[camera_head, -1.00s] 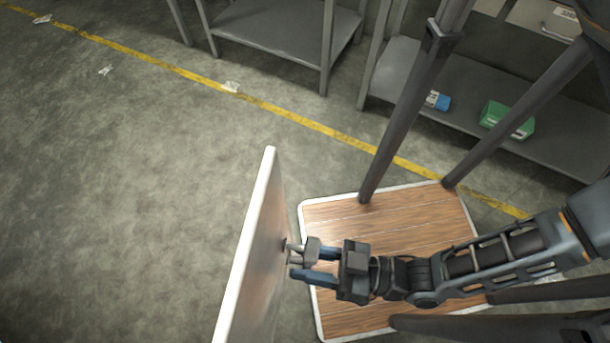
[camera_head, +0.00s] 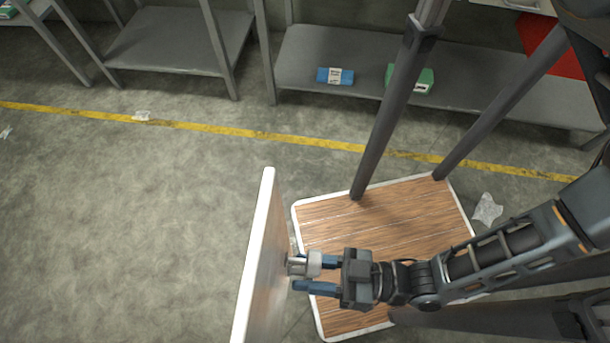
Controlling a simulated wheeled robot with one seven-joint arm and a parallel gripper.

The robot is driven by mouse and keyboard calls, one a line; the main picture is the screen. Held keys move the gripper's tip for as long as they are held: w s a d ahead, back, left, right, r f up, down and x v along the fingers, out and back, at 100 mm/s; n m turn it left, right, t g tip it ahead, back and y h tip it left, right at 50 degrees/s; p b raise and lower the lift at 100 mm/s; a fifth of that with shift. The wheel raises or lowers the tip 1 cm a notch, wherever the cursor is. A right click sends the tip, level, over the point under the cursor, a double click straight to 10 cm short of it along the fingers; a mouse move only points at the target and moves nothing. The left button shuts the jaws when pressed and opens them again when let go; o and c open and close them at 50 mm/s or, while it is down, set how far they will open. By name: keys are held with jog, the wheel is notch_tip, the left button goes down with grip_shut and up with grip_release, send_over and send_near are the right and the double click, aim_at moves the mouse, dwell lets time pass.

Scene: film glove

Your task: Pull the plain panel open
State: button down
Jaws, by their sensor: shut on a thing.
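The plain panel (camera_head: 262,255) stands upright at the lower middle, seen nearly edge-on, with a white edge and a brownish face turned to the right. A small metal handle (camera_head: 292,264) sticks out from that face. My gripper (camera_head: 312,275) reaches in from the right and is shut on the handle, its blue fingers close to the panel's face. The fingers partly hide the handle. The panel's lower end runs out of the picture, and its hinge side cannot be made out.
Grey shelves (camera_head: 300,60) along the back hold a blue box (camera_head: 336,76) and a green box (camera_head: 424,79). A yellow line (camera_head: 230,130) crosses the floor. Crumpled scraps lie about. The floor left of the panel is clear.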

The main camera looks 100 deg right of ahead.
jog(key=shift+s+f, duration=0.2)
jog(key=shift+f, duration=0.1)
jog(key=c, duration=1.1)
grip_release()
jog(key=o, duration=0.4)
jog(key=shift+w+r, duration=0.1)
jog(key=shift+r, duration=0.05)
jog(key=shift+o, duration=0.2)
jog(key=shift+a, duration=0.1)
